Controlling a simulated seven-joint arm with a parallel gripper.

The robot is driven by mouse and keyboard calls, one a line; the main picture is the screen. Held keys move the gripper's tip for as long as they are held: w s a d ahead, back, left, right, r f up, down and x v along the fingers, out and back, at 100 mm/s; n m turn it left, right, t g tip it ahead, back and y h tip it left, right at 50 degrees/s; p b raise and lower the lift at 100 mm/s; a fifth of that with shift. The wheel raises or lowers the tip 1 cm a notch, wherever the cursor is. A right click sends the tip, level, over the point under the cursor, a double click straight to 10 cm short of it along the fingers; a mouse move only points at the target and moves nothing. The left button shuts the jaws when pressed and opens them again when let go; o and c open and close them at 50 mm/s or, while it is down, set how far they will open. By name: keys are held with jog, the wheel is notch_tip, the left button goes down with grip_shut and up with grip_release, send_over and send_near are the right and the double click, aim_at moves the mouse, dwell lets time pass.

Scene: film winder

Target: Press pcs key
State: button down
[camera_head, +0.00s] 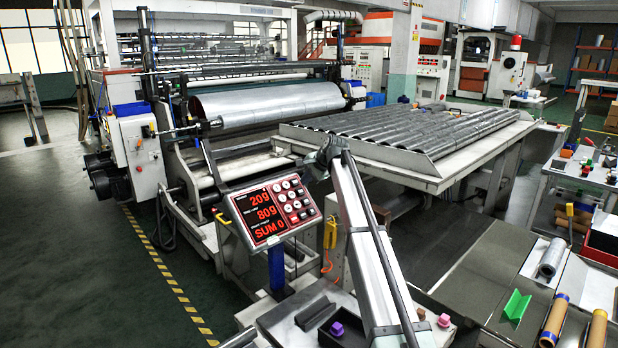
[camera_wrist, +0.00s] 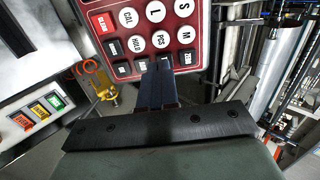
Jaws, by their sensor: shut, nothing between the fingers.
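The scale panel (camera_head: 265,212) is a red-framed unit with a red display reading 20g, 80g and SUM 0 and a keypad on its right side. In the wrist view its red keypad (camera_wrist: 209,30) shows white and red round and square keys and several black ones. The white round pcs key (camera_wrist: 160,40) is just beyond my gripper's tips. My gripper (camera_wrist: 160,66) is shut and empty, its dark fingers together, and overlaps the lower row of keys. I cannot tell whether it touches the panel. In the head view my arm's end is right of the panel, and the fingers are unclear.
A rack of metal rollers (camera_head: 405,135) stands behind my arm. A large winding machine (camera_head: 250,105) is at the back left. A yellow hook-like device (camera_head: 330,232) hangs right of the panel. A workbench (camera_head: 480,265) with tubes is at the right.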

aim_at(292, 194)
jog(key=x, duration=0.9)
jog(key=shift+w+a+f, duration=0.1)
jog(key=shift+f, duration=0.1)
jog(key=shift+x, duration=0.9)
jog(key=v, duration=1.5)
